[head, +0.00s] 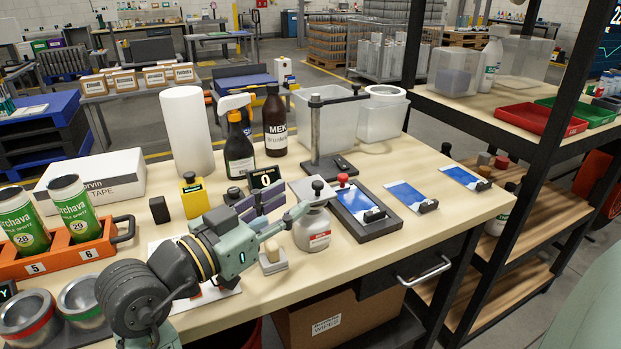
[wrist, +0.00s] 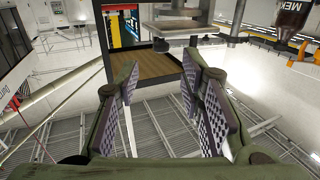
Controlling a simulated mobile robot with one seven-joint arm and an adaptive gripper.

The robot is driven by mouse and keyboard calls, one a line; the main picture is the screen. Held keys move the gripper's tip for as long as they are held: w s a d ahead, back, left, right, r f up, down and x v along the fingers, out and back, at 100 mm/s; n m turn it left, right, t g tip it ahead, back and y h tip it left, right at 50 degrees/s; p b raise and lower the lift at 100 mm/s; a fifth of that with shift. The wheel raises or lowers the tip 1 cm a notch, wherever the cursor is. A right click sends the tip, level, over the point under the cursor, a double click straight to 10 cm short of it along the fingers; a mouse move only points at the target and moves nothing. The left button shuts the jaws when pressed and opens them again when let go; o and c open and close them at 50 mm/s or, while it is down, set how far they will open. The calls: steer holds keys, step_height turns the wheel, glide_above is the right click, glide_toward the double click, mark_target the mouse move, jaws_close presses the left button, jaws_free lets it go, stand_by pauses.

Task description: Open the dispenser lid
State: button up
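The dispenser (head: 312,230) is a squat grey bottle with a white, red-marked label, standing near the front middle of the workbench in the head view. A flat, square grey lid plate with a dark round knob (head: 318,186) is on top of it. My gripper (head: 272,210) is just left of the dispenser, in front of its left side. In the wrist view my gripper (wrist: 160,78) has its purple-padded fingers spread with nothing between them. A grey plate with a dark knob (wrist: 161,45), apparently the lid seen upside down, lies beyond the fingertips.
A black framed pad with a blue card (head: 359,204) lies right of the dispenser. A small stamp-like block (head: 272,261) stands in front of my gripper. A spray bottle (head: 239,150), a brown MEK bottle (head: 275,128) and a press stand (head: 317,135) stand behind.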

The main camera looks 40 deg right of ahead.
mark_target(314, 185)
steer(key=d, duration=0.2)
steer(key=w+d+p, duration=0.1)
steer(key=d, duration=0.2)
steer(key=d+p, duration=0.1)
steer(key=d, duration=0.2)
steer(key=shift+w+d, duration=0.2)
steer(key=shift+c, duration=0.5)
jaws_close()
